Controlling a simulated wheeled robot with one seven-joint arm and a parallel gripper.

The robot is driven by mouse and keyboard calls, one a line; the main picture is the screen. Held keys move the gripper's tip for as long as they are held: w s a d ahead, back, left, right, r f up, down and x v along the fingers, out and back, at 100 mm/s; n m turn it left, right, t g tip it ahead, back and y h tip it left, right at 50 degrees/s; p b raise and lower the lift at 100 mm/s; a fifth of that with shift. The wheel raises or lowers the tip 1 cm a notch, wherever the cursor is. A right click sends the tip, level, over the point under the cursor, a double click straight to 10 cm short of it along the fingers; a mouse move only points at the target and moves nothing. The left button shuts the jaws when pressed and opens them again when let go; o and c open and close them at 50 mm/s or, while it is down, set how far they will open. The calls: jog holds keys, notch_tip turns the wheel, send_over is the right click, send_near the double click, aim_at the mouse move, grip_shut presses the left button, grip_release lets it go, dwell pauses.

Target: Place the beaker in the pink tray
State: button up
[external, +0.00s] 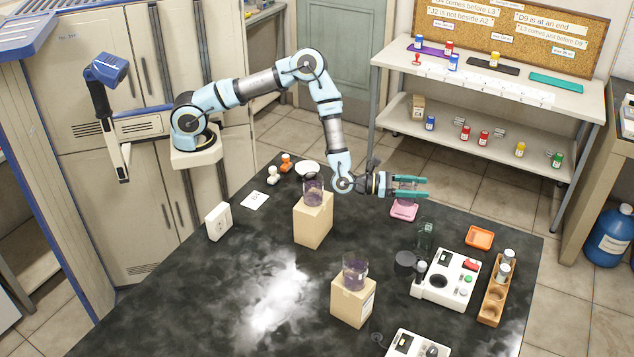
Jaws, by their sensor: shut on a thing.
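My gripper (422,187) points right, its teal fingers closed around a small clear beaker (404,187), which is mostly hidden by the fingers and hard to make out. They are held above the far part of the dark bench. The pink tray (404,211) lies on the bench just below the gripper in the picture, partly covered by it. The beaker appears apart from the tray, but its exact height cannot be told.
Glass beakers with purple contents stand on two cardboard boxes, one at the left (313,192) and one in front (355,271). A greenish glass (426,235), an orange tray (479,238), a white device (446,280) and a wooden rack (492,298) are to the right.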

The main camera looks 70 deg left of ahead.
notch_tip(320, 180, down, 4)
jog(key=shift+r+p, duration=0.25)
jog(key=shift+p, duration=0.3)
jog(key=shift+f, duration=0.15)
jog(key=shift+f+b, duration=0.2)
jog(key=shift+b, duration=0.1)
jog(key=o, duration=1.5)
jog(key=shift+r, duration=0.1)
jog(key=shift+s+r, duration=0.1)
jog(key=shift+r, duration=0.05)
jog(key=b+v, duration=0.4)
jog(key=v, duration=0.6)
jog(key=shift+s+a, duration=0.15)
jog(key=shift+s, duration=0.1)
jog(key=shift+s+a, duration=0.25)
jog(key=shift+s, duration=0.35)
